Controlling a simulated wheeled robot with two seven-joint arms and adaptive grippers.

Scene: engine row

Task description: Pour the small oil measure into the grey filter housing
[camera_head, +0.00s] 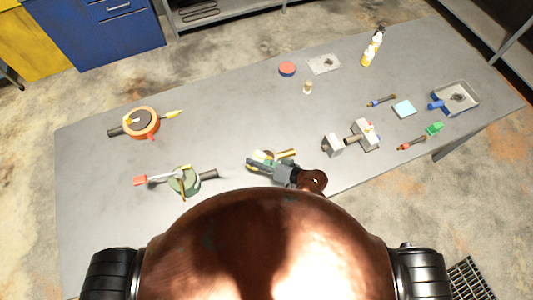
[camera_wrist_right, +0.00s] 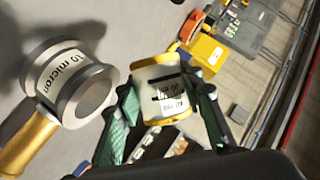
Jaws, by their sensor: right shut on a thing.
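My right gripper (camera_head: 264,164) is low over the near middle of the table in the head view. In the right wrist view its green fingers (camera_wrist_right: 165,105) are shut on the small oil measure (camera_wrist_right: 166,85), a cream cup with yellow rims and a label too blurred to read. The grey filter housing (camera_wrist_right: 62,75), marked "10 micron" with a brass-coloured stub, is left of the measure and apart from it there. Its opening faces the lower right of that picture. I cannot tell whether the measure holds oil. My left gripper is out of view.
An orange-rimmed round part (camera_head: 142,122) and a green round part (camera_head: 186,181) are on the table's left. Grey blocks (camera_head: 365,135) stand right of my gripper. A metal tray (camera_head: 474,90) is at the far right.

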